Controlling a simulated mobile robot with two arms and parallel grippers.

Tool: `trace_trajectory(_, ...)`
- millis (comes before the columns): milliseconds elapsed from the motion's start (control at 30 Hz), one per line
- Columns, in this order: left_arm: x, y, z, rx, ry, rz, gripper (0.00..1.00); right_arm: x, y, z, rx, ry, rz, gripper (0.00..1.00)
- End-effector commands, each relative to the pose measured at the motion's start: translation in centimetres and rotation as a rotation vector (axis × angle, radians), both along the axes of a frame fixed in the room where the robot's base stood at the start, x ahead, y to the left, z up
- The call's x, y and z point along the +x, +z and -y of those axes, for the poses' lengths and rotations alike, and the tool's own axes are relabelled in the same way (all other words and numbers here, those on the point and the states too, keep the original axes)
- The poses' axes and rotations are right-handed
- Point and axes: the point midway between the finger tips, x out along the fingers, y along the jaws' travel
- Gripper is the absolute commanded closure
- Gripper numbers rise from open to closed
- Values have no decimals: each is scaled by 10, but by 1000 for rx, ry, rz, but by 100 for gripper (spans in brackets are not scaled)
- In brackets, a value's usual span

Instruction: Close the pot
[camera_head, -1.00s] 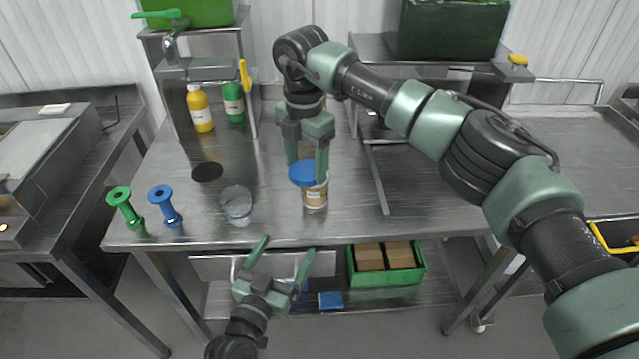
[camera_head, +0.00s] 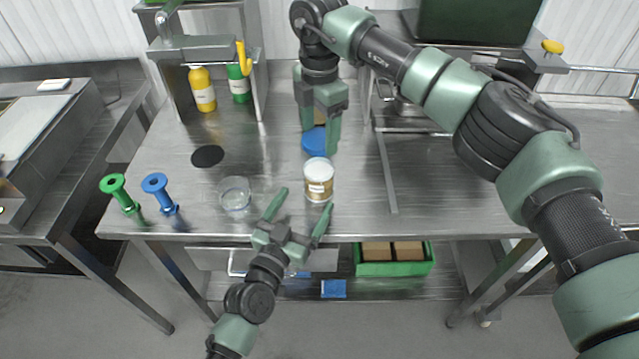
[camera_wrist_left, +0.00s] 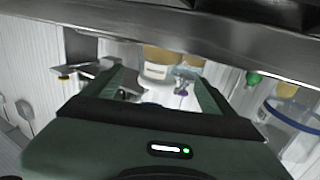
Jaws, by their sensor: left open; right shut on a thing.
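The pot is a small round jar (camera_head: 318,188) with a white label and brownish contents. It stands upright near the table's front edge, its pale top uncovered. The blue lid (camera_head: 314,142) is behind the jar in the head view, held by my right gripper (camera_head: 320,138), which is shut on it. My left gripper (camera_head: 304,202) is open and empty at the front edge, just below and left of the jar, its fingers pointing toward it. In the left wrist view the jar (camera_wrist_left: 158,68) shows between the open fingers, partly cut off at the top.
A clear container (camera_head: 235,197) stands left of the jar. Yellow (camera_head: 202,90) and green (camera_head: 238,84) bottles are behind. The table's front edge (camera_head: 290,238) is close to my left gripper.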

Motion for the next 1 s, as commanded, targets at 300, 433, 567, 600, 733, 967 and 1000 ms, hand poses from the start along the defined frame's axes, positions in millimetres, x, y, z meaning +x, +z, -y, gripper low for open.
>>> trace_trajectory(300, 57, 1, 24, -2, 0, 1, 13, 0, 0, 0, 0, 1, 0, 73)
trace_trajectory(433, 73, 0, 30, -2, 0, 1, 13, 0, 0, 0, 0, 1, 0, 73)
trace_trajectory(567, 81, 0, 34, 0, 0, 1, 13, 0, 0, 0, 0, 1, 0, 73)
trace_trajectory(600, 83, 0, 35, -1, 0, 0, 13, 0, 0, 0, 0, 1, 0, 73)
trace_trajectory(733, 85, 0, 35, -1, 0, 0, 13, 0, 0, 0, 0, 1, 0, 73)
trace_trajectory(967, 84, 0, 35, -1, 0, 0, 22, 0, 0, 0, 0, 1, 0, 73)
trace_trajectory(1000, 84, 0, 35, -1, 0, 0, 33, 0, 0, 0, 0, 1, 0, 73)
